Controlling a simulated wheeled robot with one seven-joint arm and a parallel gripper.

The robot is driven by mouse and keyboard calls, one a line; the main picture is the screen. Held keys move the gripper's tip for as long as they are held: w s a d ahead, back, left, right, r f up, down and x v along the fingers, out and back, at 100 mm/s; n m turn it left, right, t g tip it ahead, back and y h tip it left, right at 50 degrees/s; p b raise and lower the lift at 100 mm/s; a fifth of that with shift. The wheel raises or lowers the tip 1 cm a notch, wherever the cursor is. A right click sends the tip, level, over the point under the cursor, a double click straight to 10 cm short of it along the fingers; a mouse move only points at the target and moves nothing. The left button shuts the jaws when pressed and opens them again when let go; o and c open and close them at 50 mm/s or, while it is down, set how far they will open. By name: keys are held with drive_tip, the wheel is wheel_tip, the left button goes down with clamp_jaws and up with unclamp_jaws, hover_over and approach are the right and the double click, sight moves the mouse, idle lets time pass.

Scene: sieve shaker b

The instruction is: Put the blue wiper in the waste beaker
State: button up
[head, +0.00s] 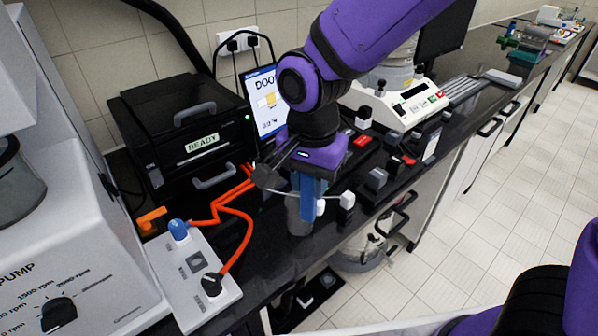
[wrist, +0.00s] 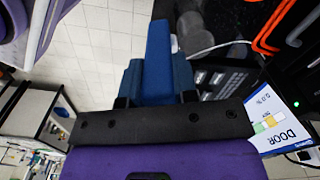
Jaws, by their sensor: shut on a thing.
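The blue wiper (head: 311,192) hangs below my gripper (head: 310,172) in the head view, and my gripper is shut on it. In the wrist view the wiper (wrist: 158,55) sticks out beyond my gripper (wrist: 154,97). A grey, see-through beaker (head: 298,218) stands on the bench near its front edge, directly below the gripper in the picture. The wiper's lower end overlaps the beaker's upper part; I cannot tell whether it is inside or in front of it.
A black box marked READY (head: 203,145) stands behind left, with orange cables (head: 236,212) running to a grey switch panel (head: 190,270). A screen (head: 265,100) stands behind my gripper. The bench's front edge is close.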

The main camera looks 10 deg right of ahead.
drive_tip(key=w+f, duration=0.4)
drive_tip(key=w, duration=0.6)
drive_tip(key=shift+a+f, duration=0.25)
drive_tip(key=shift+a, duration=0.1)
drive_tip(key=shift+w+f, duration=0.1)
drive_tip(key=shift+f, duration=0.5)
drive_tip(key=o, duration=0.8)
drive_tip(key=shift+o, duration=0.2)
wheel_tip(320, 180, up, 13)
drive_tip(key=shift+r, duration=0.15)
